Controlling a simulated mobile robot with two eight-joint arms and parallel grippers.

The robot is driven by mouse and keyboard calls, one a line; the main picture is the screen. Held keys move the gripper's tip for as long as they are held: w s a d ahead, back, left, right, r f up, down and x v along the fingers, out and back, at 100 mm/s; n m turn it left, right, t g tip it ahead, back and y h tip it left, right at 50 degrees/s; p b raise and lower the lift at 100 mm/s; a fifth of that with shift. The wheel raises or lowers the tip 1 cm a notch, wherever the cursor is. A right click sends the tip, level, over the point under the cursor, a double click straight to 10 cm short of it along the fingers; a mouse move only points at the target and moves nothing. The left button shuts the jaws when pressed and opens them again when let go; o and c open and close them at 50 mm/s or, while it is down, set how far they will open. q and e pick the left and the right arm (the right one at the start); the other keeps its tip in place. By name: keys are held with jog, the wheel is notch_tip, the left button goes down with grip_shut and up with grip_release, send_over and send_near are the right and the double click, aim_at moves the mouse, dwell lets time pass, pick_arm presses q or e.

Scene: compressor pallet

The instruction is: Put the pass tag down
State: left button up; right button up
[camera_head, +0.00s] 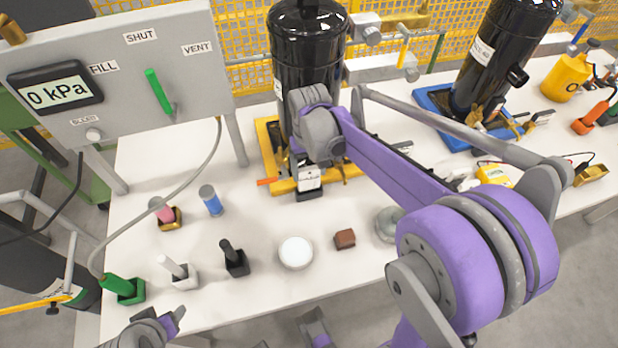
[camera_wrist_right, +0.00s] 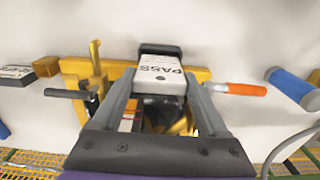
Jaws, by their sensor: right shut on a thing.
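The white pass tag (camera_head: 308,180) is at the front edge of the yellow base (camera_head: 284,187) under the left black compressor (camera_head: 307,50). The right wrist view shows the tag (camera_wrist_right: 160,74) with its PASS lettering, between the two fingers of my right gripper (camera_wrist_right: 162,88). My right gripper (camera_head: 308,165) is shut on it. A black block (camera_wrist_right: 160,48) lies right at the tag's far end; I cannot tell whether they touch. Part of my left arm (camera_head: 150,328) shows at the bottom left, and its finger opening is not clear.
A gauge panel (camera_head: 120,70) reading 0 kPa stands at the left, with a hose hanging to the table. Several small holders, a white round dish (camera_head: 296,252) and a brown block (camera_head: 345,239) stand in front. An orange-handled tool (camera_wrist_right: 235,89) is beside the tag.

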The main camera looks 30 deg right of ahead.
aim_at(309, 188)
jog(key=shift+f, duration=1.9)
jog(key=shift+f+b, duration=0.2)
jog(key=shift+b, duration=0.15)
jog(key=o, duration=1.2)
jog(key=shift+r, duration=0.15)
